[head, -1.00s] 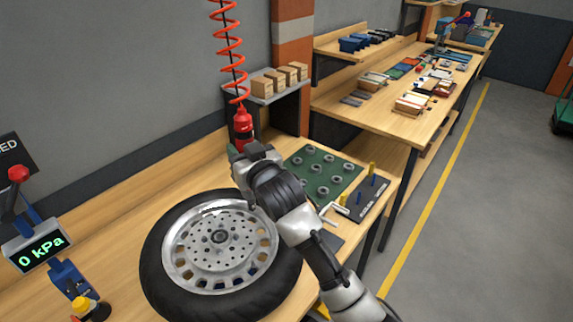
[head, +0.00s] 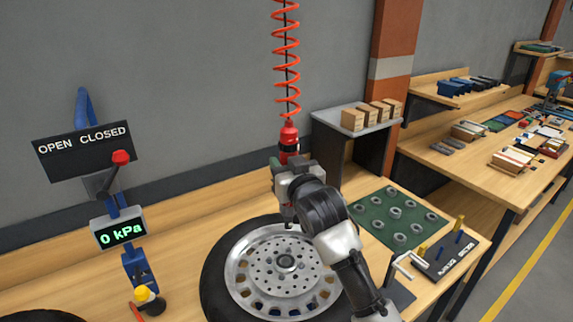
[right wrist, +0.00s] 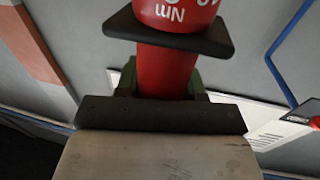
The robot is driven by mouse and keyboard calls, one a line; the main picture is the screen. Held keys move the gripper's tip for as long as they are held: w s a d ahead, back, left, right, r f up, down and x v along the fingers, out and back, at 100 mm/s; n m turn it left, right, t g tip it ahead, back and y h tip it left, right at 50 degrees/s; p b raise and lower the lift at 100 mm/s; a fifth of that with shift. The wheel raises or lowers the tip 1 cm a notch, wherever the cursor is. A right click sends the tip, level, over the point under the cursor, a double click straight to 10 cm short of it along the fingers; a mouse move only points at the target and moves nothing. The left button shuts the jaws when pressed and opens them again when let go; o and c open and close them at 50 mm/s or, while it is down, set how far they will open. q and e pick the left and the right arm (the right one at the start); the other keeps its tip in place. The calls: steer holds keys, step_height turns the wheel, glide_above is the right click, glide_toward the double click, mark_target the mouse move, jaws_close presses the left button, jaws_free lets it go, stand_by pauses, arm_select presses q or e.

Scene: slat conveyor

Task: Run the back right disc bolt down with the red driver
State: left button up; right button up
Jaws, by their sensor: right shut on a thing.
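The red driver (head: 289,142) hangs from a coiled red hose and stands roughly upright. My right gripper (head: 287,167) is shut around its body. In the right wrist view the driver (right wrist: 167,72) sits between the dark finger pads, with white "Nm" lettering on its upper part. The wheel (head: 213,283) lies flat on the bench with a pale perforated disc (head: 262,273) around its hub. The gripper and driver are over the back edge of the wheel. The back right disc bolt is too small to make out. My left gripper is not in view.
A green mat (head: 375,226) with several rings lies right of the wheel, beside a dark tray (head: 445,262) with pegs. A shelf (head: 345,124) with boxes stands behind. A gauge post (head: 122,232) stands at left.

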step_height(320, 180, down, 5)
steer(key=b, duration=0.3)
steer(key=shift+r+b, duration=0.15)
steer(key=shift+b, duration=0.15)
steer(key=shift+f+b, duration=0.45)
steer(key=shift+f, duration=0.5)
steer(key=shift+p, duration=0.3)
steer(key=shift+f, duration=0.6)
steer(key=shift+r, duration=0.3)
stand_by(0.7)
steer(key=shift+f, duration=0.2)
stand_by(0.6)
steer(key=shift+r+p, duration=0.3)
steer(key=shift+p, duration=0.35)
